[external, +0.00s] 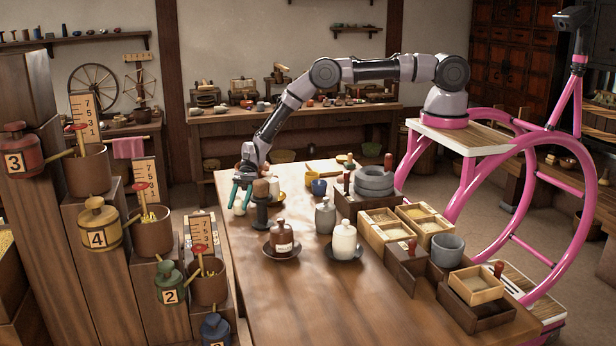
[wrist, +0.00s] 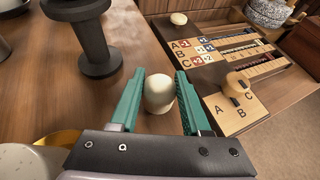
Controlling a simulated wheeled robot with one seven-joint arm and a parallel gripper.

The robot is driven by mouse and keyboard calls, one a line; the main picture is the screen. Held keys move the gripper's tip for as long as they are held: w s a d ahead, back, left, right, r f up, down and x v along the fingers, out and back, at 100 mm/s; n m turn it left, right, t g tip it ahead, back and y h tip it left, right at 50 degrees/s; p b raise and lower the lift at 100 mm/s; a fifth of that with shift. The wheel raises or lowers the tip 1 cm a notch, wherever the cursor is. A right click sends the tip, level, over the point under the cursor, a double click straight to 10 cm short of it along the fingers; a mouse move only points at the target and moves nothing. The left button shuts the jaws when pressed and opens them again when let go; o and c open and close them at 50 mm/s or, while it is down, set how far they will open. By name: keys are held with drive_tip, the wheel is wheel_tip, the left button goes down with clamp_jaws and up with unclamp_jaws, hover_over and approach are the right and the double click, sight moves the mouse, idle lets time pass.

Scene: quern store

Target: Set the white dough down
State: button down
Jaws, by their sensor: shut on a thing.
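The white dough (wrist: 159,94) is a small rounded lump between the two green fingers of my gripper (wrist: 160,82) in the wrist view. The fingers are shut on it. In the external view my gripper (external: 242,198) points down at the far left end of the long wooden table (external: 310,290), with the dough (external: 239,209) low between its fingers. I cannot tell whether the dough touches the table top.
A dark spool-shaped stand (wrist: 92,38) stands close by, left of the dough in the wrist view. A lettered board (wrist: 222,48) and a pale A-B-C block (wrist: 232,112) lie to the right. Another pale lump (wrist: 179,18) lies beyond. Lidded jars (external: 282,239) stand nearer the camera.

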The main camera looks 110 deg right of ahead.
drive_tip(key=shift+c, duration=1.8)
unclamp_jaws()
drive_tip(key=shift+r, duration=0.1)
